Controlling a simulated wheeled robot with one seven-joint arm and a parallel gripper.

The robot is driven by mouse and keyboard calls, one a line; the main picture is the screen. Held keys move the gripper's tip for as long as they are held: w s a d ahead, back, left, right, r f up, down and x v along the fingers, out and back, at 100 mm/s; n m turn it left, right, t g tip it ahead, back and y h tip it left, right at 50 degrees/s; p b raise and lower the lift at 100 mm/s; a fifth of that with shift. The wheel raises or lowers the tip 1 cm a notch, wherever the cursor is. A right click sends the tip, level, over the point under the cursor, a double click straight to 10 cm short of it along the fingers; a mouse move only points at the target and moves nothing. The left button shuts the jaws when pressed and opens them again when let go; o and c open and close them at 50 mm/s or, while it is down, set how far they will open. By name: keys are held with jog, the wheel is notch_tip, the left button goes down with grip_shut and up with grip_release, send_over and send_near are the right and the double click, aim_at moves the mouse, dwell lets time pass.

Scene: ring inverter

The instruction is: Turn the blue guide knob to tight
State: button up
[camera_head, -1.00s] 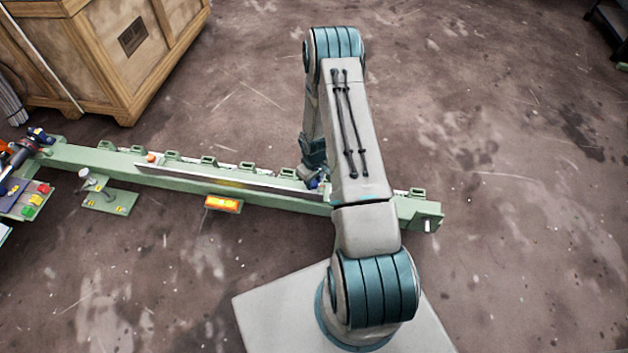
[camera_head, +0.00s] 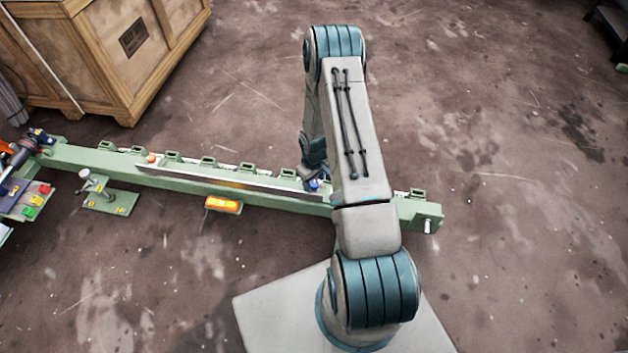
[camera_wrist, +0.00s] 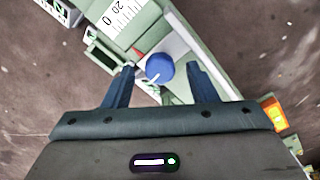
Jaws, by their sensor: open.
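The blue guide knob (camera_wrist: 159,68) shows in the wrist view as a round blue cap with a white pointer line toward its lower left. A small red mark lies beside it at the upper left. My gripper (camera_wrist: 158,77) is open, with one finger on each side of the knob. I cannot tell whether either finger touches it. In the head view a bit of blue, likely the knob (camera_head: 313,184), shows on the green rail beside my arm. My arm hides most of the gripper there.
The long green rail (camera_head: 270,196) runs across the floor, with a flat metal bar along it. An orange lit box (camera_head: 222,205) sticks out at its front. A control panel (camera_head: 30,198) stands at the far left, a wooden crate (camera_head: 110,55) behind.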

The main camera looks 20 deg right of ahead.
aim_at(314, 183)
notch_tip(314, 183, up, 13)
jog(key=p, duration=0.3)
jog(key=shift+p, duration=0.4)
